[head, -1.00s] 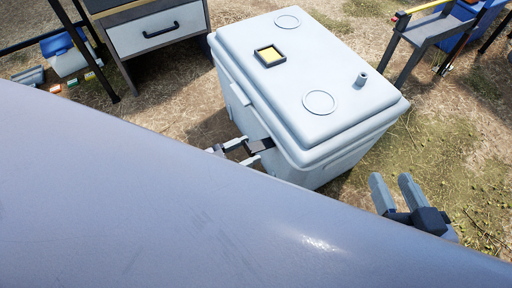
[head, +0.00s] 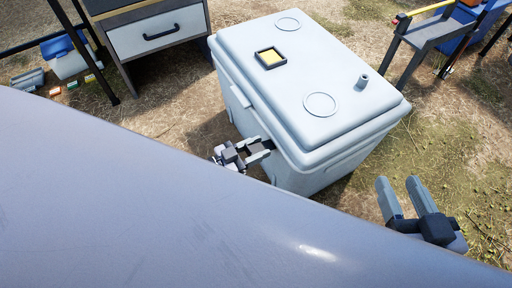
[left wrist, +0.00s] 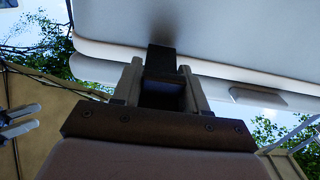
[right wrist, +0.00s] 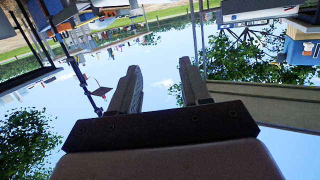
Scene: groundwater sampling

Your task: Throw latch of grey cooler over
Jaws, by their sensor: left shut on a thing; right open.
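The grey cooler (head: 310,75) stands on the ground with its lid down. Its dark latch (head: 262,146) sticks out from the lid's near left side. My left gripper (head: 258,152) is at that side with its fingers around the latch. In the left wrist view, the dark latch (left wrist: 162,65) sits between the two fingers of the left gripper (left wrist: 161,88), under the lid rim. My right gripper (head: 402,196) is open and empty, right of the cooler and apart from it. It also shows open in the right wrist view (right wrist: 163,85).
A drawer cabinet (head: 160,32) stands left of the cooler at the back. A dark stand (head: 425,40) is at the upper right. A blue and white box (head: 68,55) lies at far left.

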